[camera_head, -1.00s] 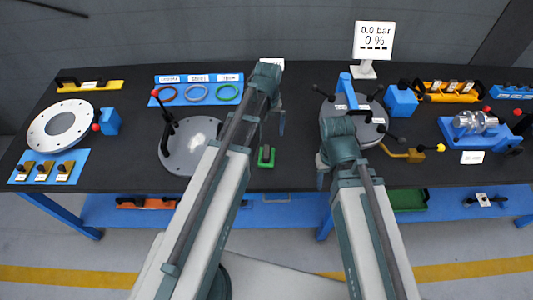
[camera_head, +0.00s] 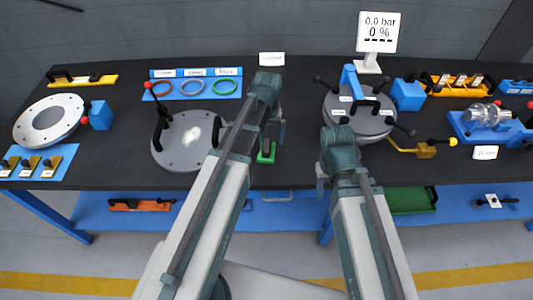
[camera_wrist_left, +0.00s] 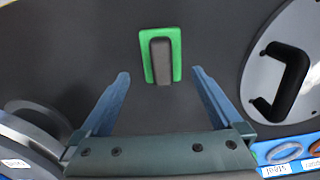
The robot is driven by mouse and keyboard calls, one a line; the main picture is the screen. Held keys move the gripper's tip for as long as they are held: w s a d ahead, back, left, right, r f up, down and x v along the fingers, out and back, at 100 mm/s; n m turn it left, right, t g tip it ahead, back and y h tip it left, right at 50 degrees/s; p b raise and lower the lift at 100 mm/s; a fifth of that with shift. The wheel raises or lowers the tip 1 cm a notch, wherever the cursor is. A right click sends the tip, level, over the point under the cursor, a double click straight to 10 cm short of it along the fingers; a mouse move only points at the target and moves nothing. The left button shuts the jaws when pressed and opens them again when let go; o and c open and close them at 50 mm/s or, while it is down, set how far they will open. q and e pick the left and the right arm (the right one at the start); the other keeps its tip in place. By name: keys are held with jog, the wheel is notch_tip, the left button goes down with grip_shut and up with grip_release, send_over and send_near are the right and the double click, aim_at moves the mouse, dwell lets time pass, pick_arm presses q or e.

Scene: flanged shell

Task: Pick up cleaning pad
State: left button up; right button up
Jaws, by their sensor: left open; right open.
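The cleaning pad (camera_head: 265,152) is a small green pad with a dark grip block on top, lying on the black table near the front middle. In the left wrist view the pad (camera_wrist_left: 177,60) lies beyond and between my open left fingers, which do not touch it. My left gripper (camera_wrist_left: 160,85) is open and empty; in the head view it (camera_head: 277,128) hangs just above and behind the pad. My right gripper (camera_head: 320,185) is seen only in part in the head view, near the table's front edge; no object shows in it.
A round grey flange plate (camera_head: 185,150) with black handles stands left of the pad. A round fixture with a blue bracket (camera_head: 357,105) stands right. A blue tray (camera_head: 198,76) with coloured rings is at the back. Bare black table surrounds the pad.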

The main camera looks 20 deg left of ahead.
aim_at(266, 144)
pick_arm(q)
jog(key=shift+s+a+f+b, duration=0.15)
jog(key=shift+f+b, duration=2.5)
jog(key=shift+r, duration=0.1)
jog(key=c, duration=1.4)
